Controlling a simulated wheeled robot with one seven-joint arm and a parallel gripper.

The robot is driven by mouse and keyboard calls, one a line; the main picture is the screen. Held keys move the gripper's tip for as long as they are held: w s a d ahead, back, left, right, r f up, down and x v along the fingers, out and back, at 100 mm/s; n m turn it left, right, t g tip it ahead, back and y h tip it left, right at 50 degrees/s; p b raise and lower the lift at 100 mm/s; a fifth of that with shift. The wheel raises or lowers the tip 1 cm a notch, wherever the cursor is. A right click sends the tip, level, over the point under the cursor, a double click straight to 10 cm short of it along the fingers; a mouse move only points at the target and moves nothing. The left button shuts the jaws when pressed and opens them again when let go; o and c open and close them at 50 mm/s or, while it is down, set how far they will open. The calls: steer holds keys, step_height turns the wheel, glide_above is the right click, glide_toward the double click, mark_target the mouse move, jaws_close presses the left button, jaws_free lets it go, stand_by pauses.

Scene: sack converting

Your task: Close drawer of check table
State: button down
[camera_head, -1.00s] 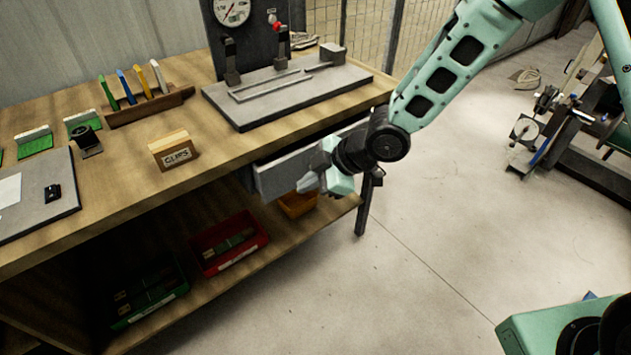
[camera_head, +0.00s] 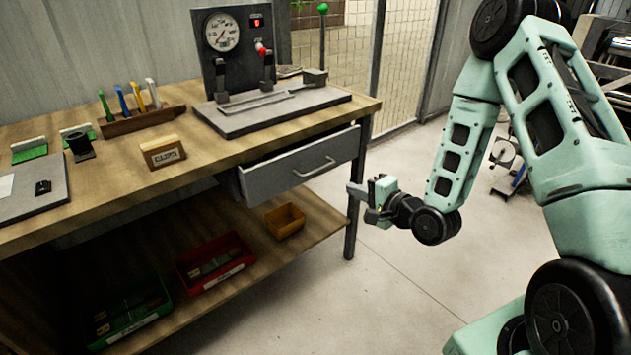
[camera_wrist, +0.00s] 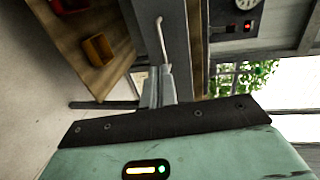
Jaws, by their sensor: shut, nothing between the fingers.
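The check table (camera_head: 225,160) has a wooden top, with a grey drawer (camera_head: 285,172) under its right end. The drawer stands partly out, its front face and metal bar handle (camera_head: 315,168) in plain view. My gripper (camera_head: 352,190) is shut and empty, just right of the drawer front and apart from it in the head view. In the wrist view, the fingers (camera_wrist: 157,88) point toward the drawer front (camera_wrist: 172,35) and its handle (camera_wrist: 160,38); the gap there is hard to judge.
A gauge stand (camera_head: 238,50) and a clips box (camera_head: 163,152) are on the tabletop. A yellow bin (camera_head: 285,221), a red bin (camera_head: 215,265) and a green bin (camera_head: 130,318) sit on the lower shelf.

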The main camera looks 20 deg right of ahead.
glide_toward(304, 165)
steer(key=shift+w+a+f, duration=0.2)
steer(key=shift+w+f, duration=0.3)
steer(key=shift+w, duration=0.05)
steer(key=shift+w+a+f, duration=0.2)
steer(key=shift+w+f, duration=0.3)
steer(key=shift+w, duration=0.1)
steer(key=x, duration=0.2)
steer(key=r+x, duration=0.1)
steer(key=x, duration=0.1)
steer(key=shift+w+a+f, duration=0.1)
steer(key=shift+w+f, duration=0.05)
steer(key=shift+w, duration=0.1)
steer(key=shift+w+r, duration=0.1)
steer(key=shift+r, duration=0.1)
